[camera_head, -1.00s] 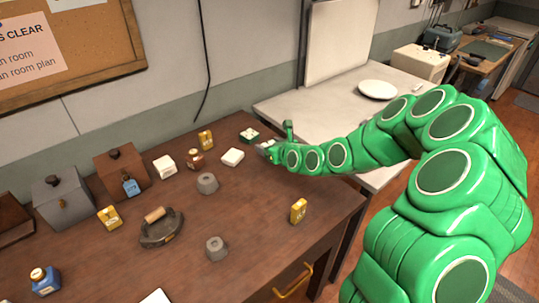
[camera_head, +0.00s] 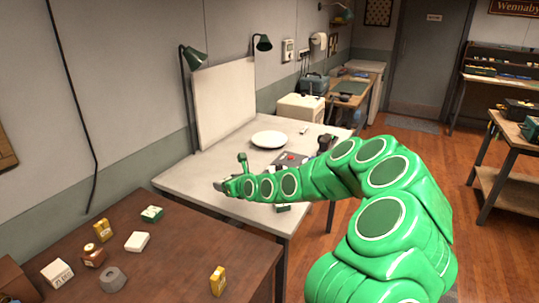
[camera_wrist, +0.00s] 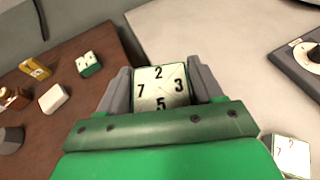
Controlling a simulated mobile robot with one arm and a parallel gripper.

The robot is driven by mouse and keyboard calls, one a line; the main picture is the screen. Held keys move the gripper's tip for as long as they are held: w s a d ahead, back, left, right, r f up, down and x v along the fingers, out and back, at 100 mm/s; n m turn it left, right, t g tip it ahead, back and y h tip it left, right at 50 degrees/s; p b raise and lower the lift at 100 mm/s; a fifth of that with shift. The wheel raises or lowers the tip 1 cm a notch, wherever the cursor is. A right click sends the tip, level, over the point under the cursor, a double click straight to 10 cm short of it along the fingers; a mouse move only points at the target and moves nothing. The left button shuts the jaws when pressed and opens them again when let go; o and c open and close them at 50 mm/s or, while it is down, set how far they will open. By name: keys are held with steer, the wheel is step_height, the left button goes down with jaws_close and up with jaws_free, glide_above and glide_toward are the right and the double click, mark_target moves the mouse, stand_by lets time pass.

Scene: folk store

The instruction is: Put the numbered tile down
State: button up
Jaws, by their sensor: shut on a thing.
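The numbered tile (camera_wrist: 162,88) is a pale square with the digits 2, 7, 3 and 5 on its face. In the wrist view it sits between the two grey fingers of my gripper (camera_wrist: 163,92), which is shut on it. In the head view my gripper (camera_head: 222,187) is over the front left part of the white table (camera_head: 190,178), near the brown desk. The tile is hard to make out there. Whether the tile touches the table, I cannot tell.
Another numbered tile (camera_wrist: 292,154) lies at lower right in the wrist view. A plate (camera_head: 268,139) and a dark device (camera_head: 290,159) stand farther back on the white table. The brown desk (camera_head: 185,262) holds several small boxes, including a green-and-white one (camera_head: 152,213).

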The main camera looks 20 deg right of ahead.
steer(key=shift+w+d, duration=0.2)
steer(key=shift+d, duration=0.95)
steer(key=shift+w+d+r, duration=0.1)
steer(key=shift+w+d, duration=0.05)
steer(key=shift+w, duration=0.25)
steer(key=shift+w+f, duration=1.7)
steer(key=shift+w, duration=0.5)
steer(key=shift+w+f, duration=1.7)
steer(key=shift+w, duration=0.55)
steer(key=shift+w+f, duration=1.7)
steer(key=shift+w, duration=0.5)
steer(key=shift+f+h, duration=0.3)
steer(key=shift+f, duration=1.1)
